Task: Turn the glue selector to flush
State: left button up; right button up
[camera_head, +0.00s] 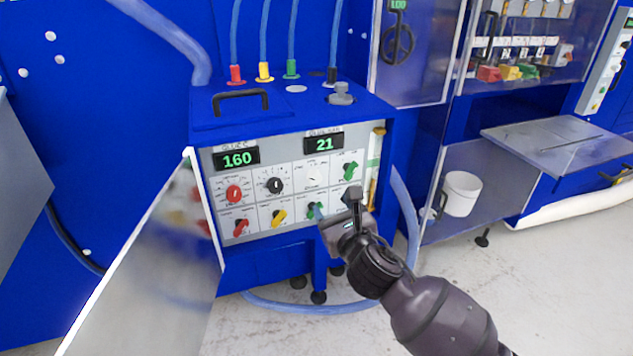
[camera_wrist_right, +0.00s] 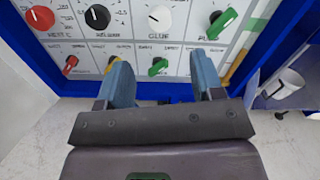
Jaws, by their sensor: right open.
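The blue machine's control panel (camera_head: 265,158) has two rows of coloured knobs. A label that looks like GLUE sits under the white dial (camera_wrist_right: 160,18), which also shows in the head view (camera_head: 313,178). Below it is a lower green knob (camera_wrist_right: 158,66); the small lettering does not let me tell which knob is the glue selector. My right gripper (camera_head: 335,205) is open in front of the lower row. In the right wrist view the gripper (camera_wrist_right: 163,82) has its fingers on either side of the lower green knob, with no visible contact. My left gripper is not in view.
Two green displays read 160 (camera_head: 237,159) and 21 (camera_head: 325,144). An open panel door (camera_head: 160,265) stands at the left. A hose (camera_head: 405,210) runs along the machine's right side. A white bucket (camera_head: 461,194) and a grey shelf (camera_head: 560,138) are farther right.

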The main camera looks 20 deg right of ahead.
aim_at(316, 180)
jog(key=w, duration=0.4)
jog(key=w+b, duration=0.1)
jog(key=w, duration=0.4)
jog(key=shift+a+f, duration=0.15)
jog(key=shift+a, duration=0.05)
jog(key=shift+w+b, duration=0.3)
jog(key=shift+w, duration=0.4)
jog(key=c, duration=0.9)
